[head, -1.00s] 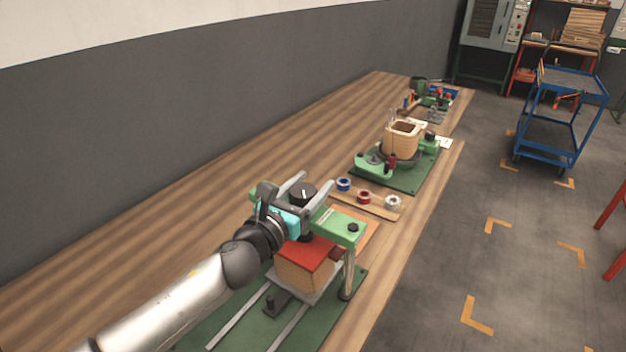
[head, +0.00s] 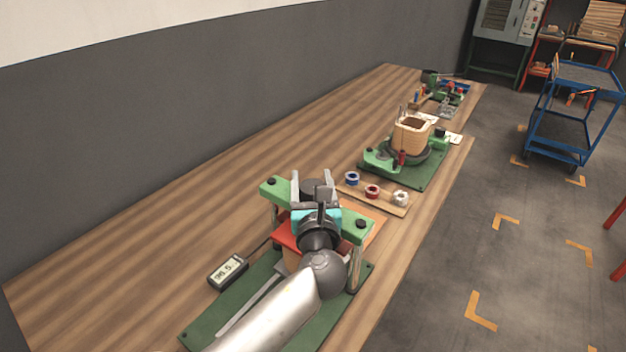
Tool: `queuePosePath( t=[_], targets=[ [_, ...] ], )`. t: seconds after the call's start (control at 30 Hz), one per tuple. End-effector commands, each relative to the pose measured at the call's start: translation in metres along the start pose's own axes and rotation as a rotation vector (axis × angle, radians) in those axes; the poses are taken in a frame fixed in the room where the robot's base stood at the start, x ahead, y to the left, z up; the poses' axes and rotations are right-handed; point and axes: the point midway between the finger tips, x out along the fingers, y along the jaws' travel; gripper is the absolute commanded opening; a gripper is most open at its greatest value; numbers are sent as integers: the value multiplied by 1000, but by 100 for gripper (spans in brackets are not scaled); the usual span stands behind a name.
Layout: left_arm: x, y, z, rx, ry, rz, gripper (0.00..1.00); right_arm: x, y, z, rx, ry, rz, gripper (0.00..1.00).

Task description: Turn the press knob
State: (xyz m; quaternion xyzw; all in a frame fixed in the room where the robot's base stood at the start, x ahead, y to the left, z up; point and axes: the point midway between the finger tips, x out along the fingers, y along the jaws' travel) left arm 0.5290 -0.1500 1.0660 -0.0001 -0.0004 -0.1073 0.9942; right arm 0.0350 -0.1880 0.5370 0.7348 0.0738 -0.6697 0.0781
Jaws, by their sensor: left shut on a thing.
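The press stands on the green base plate (head: 205,325) at the front of the bench, with a green crossbeam (head: 356,222) on posts. Its black round knob (head: 314,186) sits on top of the crossbeam. My left gripper (head: 312,180) reaches over the press with its two fingers on either side of the knob, shut on it. My gripper and arm hide the middle of the crossbeam and most of the coil block with its red top (head: 284,238) below. My right gripper is not in view.
A small display (head: 228,271) lies left of the press. Behind the press is a wooden strip with several tape rolls (head: 372,191), then a winding stand with a coil (head: 411,135). A blue cart (head: 570,125) stands on the floor at right. The bench's left side is clear.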

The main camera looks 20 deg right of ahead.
Motion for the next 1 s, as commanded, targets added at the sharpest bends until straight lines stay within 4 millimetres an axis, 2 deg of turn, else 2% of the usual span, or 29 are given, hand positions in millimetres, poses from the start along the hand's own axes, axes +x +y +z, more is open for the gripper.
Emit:
queuePosePath(
  t=[0.43, 0.47, 0.7, 1.0],
  targets=[
    [0, 1, -1, 1, 3, 10, 8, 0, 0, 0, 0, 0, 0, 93],
    [0, 1, -1, 1, 3, 10, 66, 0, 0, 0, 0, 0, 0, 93],
    [0, 0, -1, 0, 2, 9, 93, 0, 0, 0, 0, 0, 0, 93],
    [-1, 0, 0, 0, 1, 9, 94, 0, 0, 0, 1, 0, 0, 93]
  ],
)
